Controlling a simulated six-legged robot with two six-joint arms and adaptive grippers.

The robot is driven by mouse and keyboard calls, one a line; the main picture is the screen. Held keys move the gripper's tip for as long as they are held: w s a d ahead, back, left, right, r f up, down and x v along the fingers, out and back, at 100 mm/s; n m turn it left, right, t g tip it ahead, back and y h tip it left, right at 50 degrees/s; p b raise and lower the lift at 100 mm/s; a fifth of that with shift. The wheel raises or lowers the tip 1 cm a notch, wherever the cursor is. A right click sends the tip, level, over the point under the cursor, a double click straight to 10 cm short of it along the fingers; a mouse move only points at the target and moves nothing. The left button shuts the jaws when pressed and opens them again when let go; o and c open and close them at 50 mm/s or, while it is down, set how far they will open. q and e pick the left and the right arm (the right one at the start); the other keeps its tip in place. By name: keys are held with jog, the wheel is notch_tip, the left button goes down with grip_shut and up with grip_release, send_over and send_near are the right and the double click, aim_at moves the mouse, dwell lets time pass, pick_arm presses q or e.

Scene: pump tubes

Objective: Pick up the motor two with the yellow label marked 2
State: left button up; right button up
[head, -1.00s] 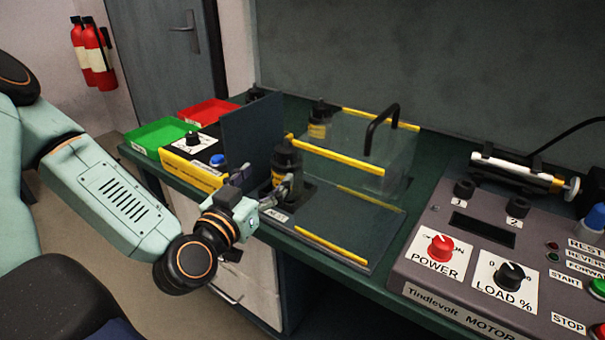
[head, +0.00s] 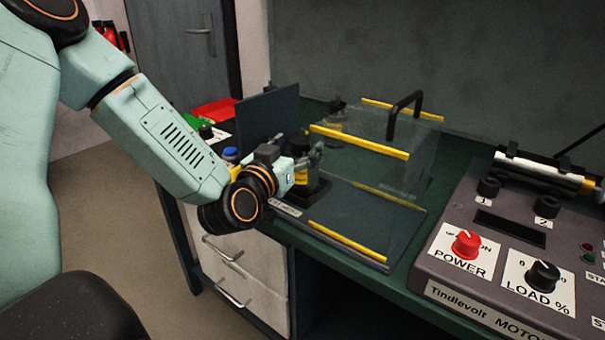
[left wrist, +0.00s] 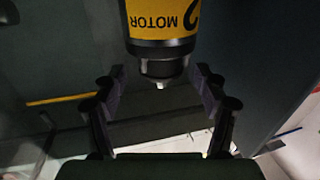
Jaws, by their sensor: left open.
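The motor two (head: 318,186), dark with a yellow band, stands upright on the dark test stand (head: 372,222); my gripper partly hides it in the head view. In the left wrist view its yellow label (left wrist: 160,20) reads MOTOR and 2, upside down, at the top of the picture. My left gripper (left wrist: 157,82) is open, its fingers spread to either side of the motor's narrow end, with a gap on both sides. In the head view the left gripper (head: 300,163) is right by the motor, on its near left side. My right gripper is not in view.
A clear guard with yellow edges and a black handle (head: 404,100) is right of the motor; another motor (head: 334,122) stands behind. A dark upright panel (head: 268,122) is at the left. The control box (head: 500,255) is at the right. Bench drawers (head: 235,270) are below.

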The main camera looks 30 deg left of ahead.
pick_arm(q)
jog(key=shift+w+a+f+b, duration=0.1)
jog(key=shift+w+a+b, duration=0.15)
jog(key=shift+w, duration=0.55)
jog(key=shift+w+a+b, duration=0.1)
jog(key=shift+w+b, duration=0.1)
jog(key=shift+w, duration=0.55)
jog(key=shift+c, duration=0.2)
grip_shut()
jog(key=shift+w+r, duration=0.15)
jog(key=shift+r, duration=0.05)
